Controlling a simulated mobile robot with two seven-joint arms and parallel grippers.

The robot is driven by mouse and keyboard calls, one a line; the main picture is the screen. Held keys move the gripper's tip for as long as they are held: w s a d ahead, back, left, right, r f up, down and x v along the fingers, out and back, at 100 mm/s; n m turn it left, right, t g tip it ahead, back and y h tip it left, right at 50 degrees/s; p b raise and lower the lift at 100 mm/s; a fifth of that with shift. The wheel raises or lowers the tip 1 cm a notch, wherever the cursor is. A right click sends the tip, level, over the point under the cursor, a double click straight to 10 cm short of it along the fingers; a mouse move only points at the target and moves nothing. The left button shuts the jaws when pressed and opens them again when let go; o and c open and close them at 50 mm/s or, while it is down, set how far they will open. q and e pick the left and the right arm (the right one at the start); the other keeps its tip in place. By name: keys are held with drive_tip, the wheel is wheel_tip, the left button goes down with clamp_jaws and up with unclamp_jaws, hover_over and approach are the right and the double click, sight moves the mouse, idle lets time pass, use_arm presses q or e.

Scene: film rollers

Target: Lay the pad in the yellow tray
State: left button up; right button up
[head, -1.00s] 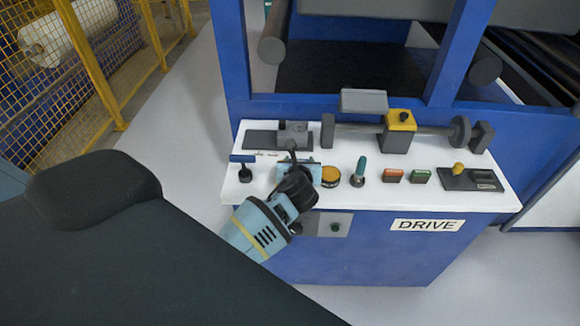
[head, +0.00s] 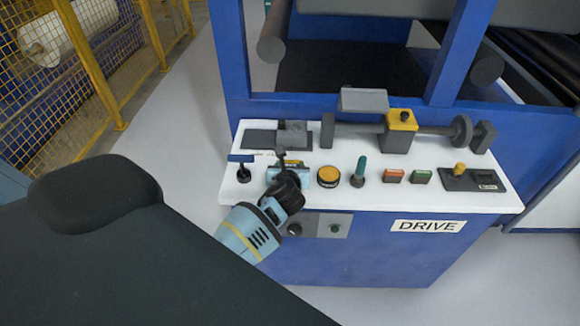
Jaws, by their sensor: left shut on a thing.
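My left gripper (head: 281,157) reaches over the front left of the white console top, its fingers pointing away from the camera. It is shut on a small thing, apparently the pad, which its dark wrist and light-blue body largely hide. A small yellow patch (head: 293,162) shows just beyond the gripper. It may be part of the yellow tray, but too little shows to tell. A round yellow disc (head: 328,175) with a dark rim sits just right of the gripper. My right gripper is not in view.
The white console top (head: 310,200) also carries a blue T-handle (head: 242,160), a green-topped stick (head: 359,170), red (head: 394,175) and green (head: 421,176) buttons, and a yellow-knobbed switch (head: 460,169). A roller shaft (head: 352,129) with a yellow-topped block (head: 401,122) lies behind. Blue uprights rise beyond.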

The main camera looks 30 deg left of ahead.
use_arm(q)
drive_tip(key=shift+f, duration=0.15)
drive_tip(key=o, duration=1.1)
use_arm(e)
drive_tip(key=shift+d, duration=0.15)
use_arm(q)
drive_tip(key=shift+s+d+r, duration=0.15)
drive_tip(key=shift+s+r, duration=0.05)
drive_tip(key=shift+r, duration=0.15)
drive_tip(key=p+v, duration=0.2)
drive_tip(key=v, duration=0.9)
drive_tip(key=shift+s+d, duration=0.1)
drive_tip(key=shift+s, duration=0.1)
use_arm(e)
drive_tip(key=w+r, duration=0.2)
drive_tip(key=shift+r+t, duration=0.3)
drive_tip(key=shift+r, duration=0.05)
